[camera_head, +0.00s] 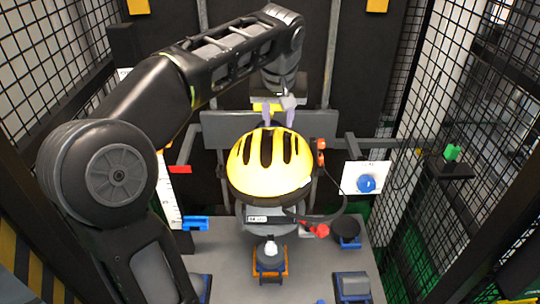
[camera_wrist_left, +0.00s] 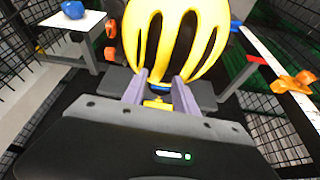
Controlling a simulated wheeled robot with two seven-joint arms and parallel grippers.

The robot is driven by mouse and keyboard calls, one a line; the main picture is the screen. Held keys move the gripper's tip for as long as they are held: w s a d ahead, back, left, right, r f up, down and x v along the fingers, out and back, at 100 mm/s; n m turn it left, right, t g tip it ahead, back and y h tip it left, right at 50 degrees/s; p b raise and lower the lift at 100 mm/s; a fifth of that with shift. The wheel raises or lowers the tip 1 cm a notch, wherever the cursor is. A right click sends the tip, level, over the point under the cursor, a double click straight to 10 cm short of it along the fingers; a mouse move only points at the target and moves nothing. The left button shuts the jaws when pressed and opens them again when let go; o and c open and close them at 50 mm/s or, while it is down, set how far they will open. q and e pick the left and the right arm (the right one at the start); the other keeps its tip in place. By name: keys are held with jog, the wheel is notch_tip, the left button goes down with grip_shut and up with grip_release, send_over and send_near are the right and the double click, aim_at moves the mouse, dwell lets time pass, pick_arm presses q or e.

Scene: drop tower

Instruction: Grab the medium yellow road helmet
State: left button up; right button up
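The yellow road helmet (camera_head: 268,176) with black vent slots sits upright on a grey support in the middle of the head view. My left gripper (camera_head: 278,117) is at the helmet's far upper edge, its two pale purple fingers spread apart and pointing toward it. In the left wrist view the helmet (camera_wrist_left: 172,45) fills the top middle, just beyond the fingertips of my left gripper (camera_wrist_left: 163,82). The fingers look open, with a gap between them. I cannot tell whether they touch the shell. My right gripper does not show.
A grey base plate (camera_head: 230,262) below carries clamps and an orange-framed part (camera_head: 269,262). A white panel with a blue knob (camera_head: 366,184) stands at right. A black mesh cage (camera_head: 440,200) and dark posts close in both sides. A black cable loops right of the helmet.

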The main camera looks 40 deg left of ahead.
aim_at(279, 133)
pick_arm(q)
jog(key=shift+f, duration=0.2)
jog(key=shift+p+x, duration=0.55)
jog(key=shift+x, duration=2.05)
jog(key=shift+w, duration=0.1)
jog(key=shift+r, duration=0.1)
jog(key=shift+c, duration=0.2)
grip_shut()
